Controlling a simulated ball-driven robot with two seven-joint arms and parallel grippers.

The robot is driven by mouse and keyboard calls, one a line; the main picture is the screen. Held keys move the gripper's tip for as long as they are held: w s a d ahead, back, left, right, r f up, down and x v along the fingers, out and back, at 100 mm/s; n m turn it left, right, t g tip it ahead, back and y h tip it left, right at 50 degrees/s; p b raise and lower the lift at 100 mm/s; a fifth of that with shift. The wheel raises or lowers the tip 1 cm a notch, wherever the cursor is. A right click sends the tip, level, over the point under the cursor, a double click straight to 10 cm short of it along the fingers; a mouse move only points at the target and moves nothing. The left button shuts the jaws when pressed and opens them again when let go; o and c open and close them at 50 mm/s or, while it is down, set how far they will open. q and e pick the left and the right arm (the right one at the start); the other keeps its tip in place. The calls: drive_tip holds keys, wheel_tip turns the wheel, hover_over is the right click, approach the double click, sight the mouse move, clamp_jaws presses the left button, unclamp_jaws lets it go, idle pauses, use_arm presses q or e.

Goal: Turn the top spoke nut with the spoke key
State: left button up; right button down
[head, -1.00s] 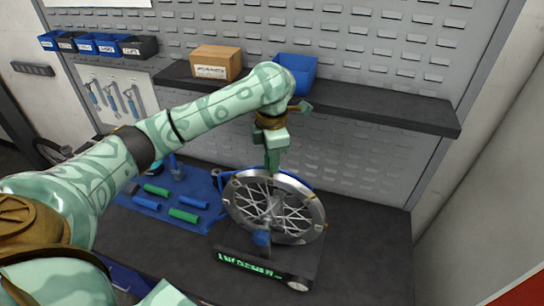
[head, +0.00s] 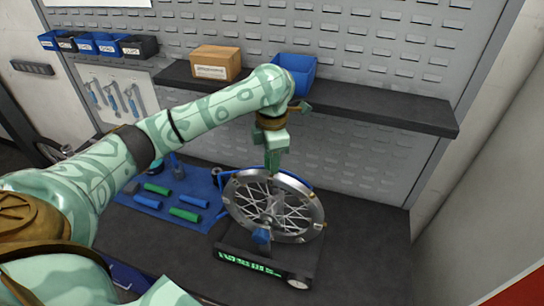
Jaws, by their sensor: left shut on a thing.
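A spoked wheel (head: 314,214) stands upright in a dark truing stand (head: 270,277) with a green lit display on its front. My left gripper (head: 272,172) points down at the top of the wheel rim. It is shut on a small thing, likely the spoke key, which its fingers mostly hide. The top spoke nut is hidden behind the fingertips or too small to make out. My right gripper is not in view.
A blue mat (head: 160,207) with blue and green cylinders lies left of the stand. A shelf (head: 370,108) behind carries a cardboard box (head: 215,63) and a blue bin (head: 296,72). The bench right of the stand is clear.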

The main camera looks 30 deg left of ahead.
use_arm(q)
drive_tip(key=shift+f, duration=0.45)
idle(0.4)
idle(0.4)
clamp_jaws()
drive_tip(key=shift+p, duration=0.4)
drive_tip(key=shift+n+p, duration=0.4)
drive_tip(key=shift+p, duration=0.2)
drive_tip(key=shift+s+f+n+p, duration=0.1)
drive_tip(key=shift+n+p, duration=2.7)
drive_tip(key=shift+p, duration=0.9)
